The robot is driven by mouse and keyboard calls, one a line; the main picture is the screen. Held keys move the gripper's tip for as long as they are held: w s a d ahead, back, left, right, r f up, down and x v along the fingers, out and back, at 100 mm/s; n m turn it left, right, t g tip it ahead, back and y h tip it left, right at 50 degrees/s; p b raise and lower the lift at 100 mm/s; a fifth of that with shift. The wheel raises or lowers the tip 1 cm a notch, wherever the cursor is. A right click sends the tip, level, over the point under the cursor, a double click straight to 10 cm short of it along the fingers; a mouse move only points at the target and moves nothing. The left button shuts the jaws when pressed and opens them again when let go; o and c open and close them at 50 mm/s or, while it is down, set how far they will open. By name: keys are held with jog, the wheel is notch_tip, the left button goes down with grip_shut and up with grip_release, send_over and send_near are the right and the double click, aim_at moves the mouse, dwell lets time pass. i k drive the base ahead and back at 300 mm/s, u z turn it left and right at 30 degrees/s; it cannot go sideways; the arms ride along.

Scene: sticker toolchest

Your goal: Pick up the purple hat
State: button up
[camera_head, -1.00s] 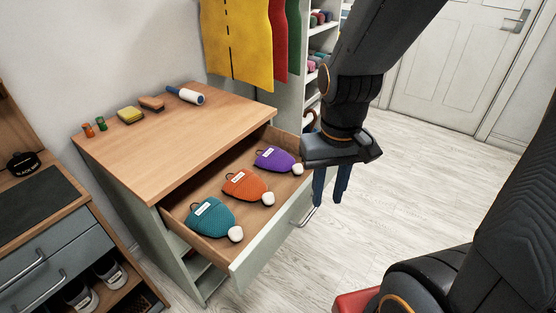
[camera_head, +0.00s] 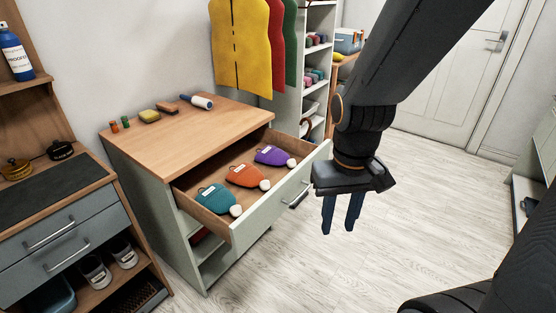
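The purple hat (camera_head: 273,156) lies in the open drawer (camera_head: 281,191) of a wood-topped chest, at the far right end of a row of hats. It has a white label and a white pompom. An orange hat (camera_head: 246,175) lies beside it, and a teal hat (camera_head: 216,198) lies nearest the front left. My gripper (camera_head: 342,228) hangs to the right of the drawer, outside it, with its two fingers pointing down. The fingers are apart with a gap between them, and nothing is held.
The chest top (camera_head: 175,135) bears a lint roller (camera_head: 197,101), a brush, a sponge and small spools. Coloured garments (camera_head: 240,50) hang behind it, beside a white shelf (camera_head: 318,60). A shoe cabinet (camera_head: 60,235) stands at left. The floor to the right is clear.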

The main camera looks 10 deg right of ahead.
aim_at(271, 155)
jog(key=z, duration=0.2)
jog(key=i, duration=1.05)
jog(key=u, duration=0.5)
